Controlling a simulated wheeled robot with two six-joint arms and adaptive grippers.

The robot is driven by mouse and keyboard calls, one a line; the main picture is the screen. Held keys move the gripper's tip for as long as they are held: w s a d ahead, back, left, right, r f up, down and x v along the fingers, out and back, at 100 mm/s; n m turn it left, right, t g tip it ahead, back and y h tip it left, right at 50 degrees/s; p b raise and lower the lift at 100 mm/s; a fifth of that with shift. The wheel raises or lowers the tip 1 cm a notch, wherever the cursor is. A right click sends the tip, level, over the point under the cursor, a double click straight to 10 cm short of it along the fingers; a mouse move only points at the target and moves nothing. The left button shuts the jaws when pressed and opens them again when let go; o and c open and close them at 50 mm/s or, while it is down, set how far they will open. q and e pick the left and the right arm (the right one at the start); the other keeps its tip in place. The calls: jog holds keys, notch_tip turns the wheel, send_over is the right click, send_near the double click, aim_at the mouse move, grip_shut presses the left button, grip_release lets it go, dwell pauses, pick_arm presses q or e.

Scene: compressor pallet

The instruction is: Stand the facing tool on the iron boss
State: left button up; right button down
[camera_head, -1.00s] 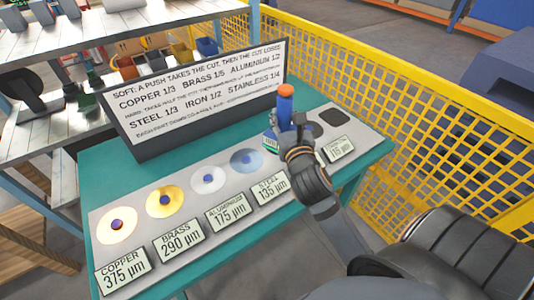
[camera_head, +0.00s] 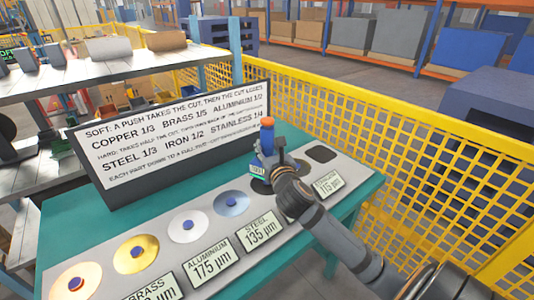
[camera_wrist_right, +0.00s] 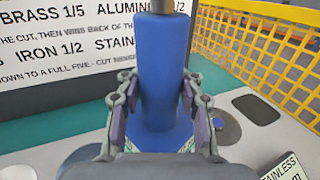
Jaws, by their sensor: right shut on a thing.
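The facing tool is a blue cylinder (camera_head: 267,142) with an orange top and a small lit display at its foot. It stands about upright over the row of bosses. My right gripper (camera_head: 275,168) is shut around it. In the right wrist view, the two padded fingers (camera_wrist_right: 155,112) press the blue body (camera_wrist_right: 158,70) from both sides, above its wider blue base. The iron boss seems to be the dark disc (camera_head: 261,187) by the tool's foot, largely hidden. I cannot tell whether the base touches it. My left gripper is out of view.
Copper (camera_head: 76,283), brass (camera_head: 137,253), aluminium (camera_head: 188,225) and steel (camera_head: 231,203) discs line the grey panel, with labels in front. A dark rounded pad (camera_head: 321,154) is at its right end. A sign board (camera_head: 170,135) stands behind; a yellow mesh fence (camera_head: 400,150) is at right.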

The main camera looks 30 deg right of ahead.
aim_at(266, 152)
jog(key=w+f, duration=0.1)
jog(key=w+d+f, duration=0.1)
jog(key=f, duration=0.1)
jog(key=w+f, duration=0.1)
jog(key=shift+w+d+f+b, duration=0.1)
jog(key=shift+d+f+b, duration=0.1)
jog(key=shift+d+b, duration=0.2)
jog(key=shift+w+f, duration=0.1)
jog(key=shift+f, duration=0.15)
notch_tip(266, 152, down, 3)
jog(key=shift+w+d+f+b, duration=0.1)
jog(key=shift+d+f+b, duration=0.05)
jog(key=shift+b, duration=0.5)
jog(key=c, duration=1.4)
grip_release()
jog(key=shift+f, duration=0.2)
jog(key=o, duration=0.6)
jog(key=shift+r, duration=0.1)
jog(key=shift+c, duration=0.2)
jog(key=shift+r, duration=0.1)
